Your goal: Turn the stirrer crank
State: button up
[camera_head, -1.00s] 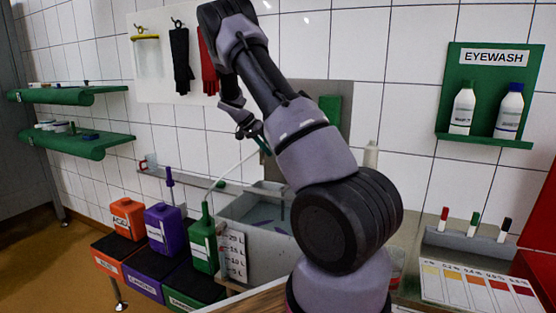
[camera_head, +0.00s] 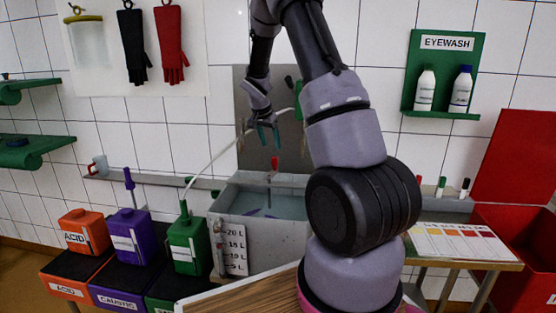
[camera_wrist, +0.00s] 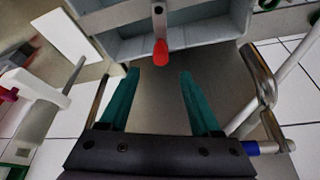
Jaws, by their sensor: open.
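A red knob (camera_wrist: 160,52) on the end of a short grey bar (camera_wrist: 158,22) shows at the top centre of the wrist view; it looks like the crank's handle. In the head view a red knob (camera_head: 275,163) hangs above the grey tank (camera_head: 232,187) of liquid. My gripper (camera_head: 269,142) is above the tank with its teal fingers pointing down, just above the knob in the picture. In the wrist view my gripper (camera_wrist: 159,72) is open and empty, its fingers spread to either side of the knob's line. The knob appears just beyond the fingertips, not between them. The stirrer's lower part is hidden.
A metal pipe (camera_wrist: 262,80) stands close to my right finger in the wrist view. A pale hose (camera_head: 215,158) arcs from the green canister (camera_head: 188,243) towards the tank. Orange (camera_head: 84,231) and purple (camera_head: 135,237) canisters stand left; a red bin (camera_head: 515,240) stands right.

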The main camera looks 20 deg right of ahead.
aim_at(274, 157)
jog(key=x, duration=0.8)
jog(key=shift+w+f, duration=0.1)
jog(key=shift+f, duration=0.2)
grip_shut()
dwell(1.0)
